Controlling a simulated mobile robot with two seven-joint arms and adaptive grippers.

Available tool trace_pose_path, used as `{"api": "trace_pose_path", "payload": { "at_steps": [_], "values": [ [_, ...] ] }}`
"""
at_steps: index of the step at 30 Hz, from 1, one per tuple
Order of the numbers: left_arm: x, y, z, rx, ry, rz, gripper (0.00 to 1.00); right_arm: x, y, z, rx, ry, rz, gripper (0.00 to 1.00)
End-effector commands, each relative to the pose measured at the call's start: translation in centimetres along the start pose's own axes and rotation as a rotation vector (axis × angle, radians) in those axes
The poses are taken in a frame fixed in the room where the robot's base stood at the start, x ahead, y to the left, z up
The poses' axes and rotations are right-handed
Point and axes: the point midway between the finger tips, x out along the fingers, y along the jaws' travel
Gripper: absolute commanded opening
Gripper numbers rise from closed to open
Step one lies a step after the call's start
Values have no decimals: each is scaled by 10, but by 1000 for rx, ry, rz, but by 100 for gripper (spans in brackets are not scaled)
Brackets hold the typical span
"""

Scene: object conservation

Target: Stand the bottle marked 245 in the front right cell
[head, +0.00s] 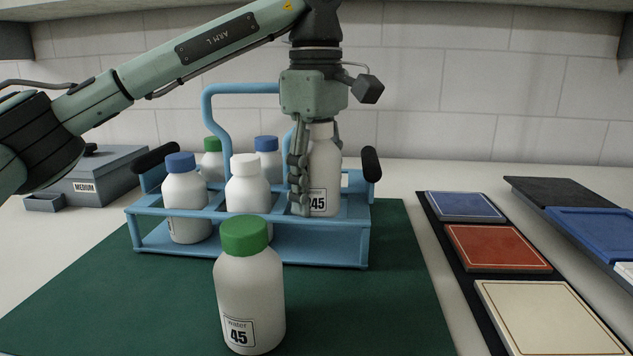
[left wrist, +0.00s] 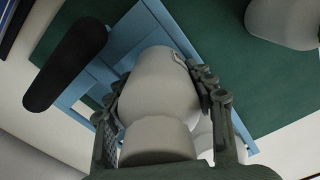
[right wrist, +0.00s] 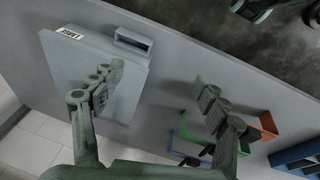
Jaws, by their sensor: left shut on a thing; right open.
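The white bottle marked 245 (head: 324,165) is upright in my left gripper (head: 313,185), at the front right cell of the blue rack (head: 250,252). Its base is level with the rack's upper front rail; I cannot tell how far it is inside the cell. In the left wrist view the bottle (left wrist: 160,85) sits between both fingers, its white cap towards me. The front left cell holds a blue-capped bottle (head: 186,195), the front middle a white-capped one (head: 248,188). My right gripper (right wrist: 158,88) is open and empty, away from the rack.
A green-capped bottle marked 45 (head: 249,295) stands on the green mat (head: 390,300) before the rack. Green-capped (head: 212,162) and blue-capped (head: 267,158) bottles stand in the back row. Coloured tiles (head: 495,248) lie right. A grey box (right wrist: 95,75) is below my right gripper.

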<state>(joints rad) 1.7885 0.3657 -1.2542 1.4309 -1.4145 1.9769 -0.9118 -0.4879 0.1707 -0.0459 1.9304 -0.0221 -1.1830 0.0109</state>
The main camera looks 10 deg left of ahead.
Motion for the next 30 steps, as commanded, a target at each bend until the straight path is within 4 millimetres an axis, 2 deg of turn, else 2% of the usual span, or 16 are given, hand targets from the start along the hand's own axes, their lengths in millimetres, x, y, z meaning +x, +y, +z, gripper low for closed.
{"api": "trace_pose_path", "payload": {
  "at_steps": [2,3,7,18,22,26,30],
  "values": [
    [0,0,0,0,0,0,16,-4,1,-3,0,8,1,74],
    [1,0,0,0,1,-1,57,-4,1,-4,0,10,1,74],
    [1,0,0,0,1,-1,73,-4,1,-3,0,9,2,74],
    [-5,0,0,0,1,0,74,-4,2,-1,-2,5,1,74],
    [-22,0,0,0,2,1,74,10,-1,7,-6,-12,-4,74],
    [-49,1,0,-3,3,3,74,10,-2,6,-4,-7,-7,74],
    [-72,1,0,-1,3,1,74,21,-4,10,-1,-12,-14,74]
  ]
}}
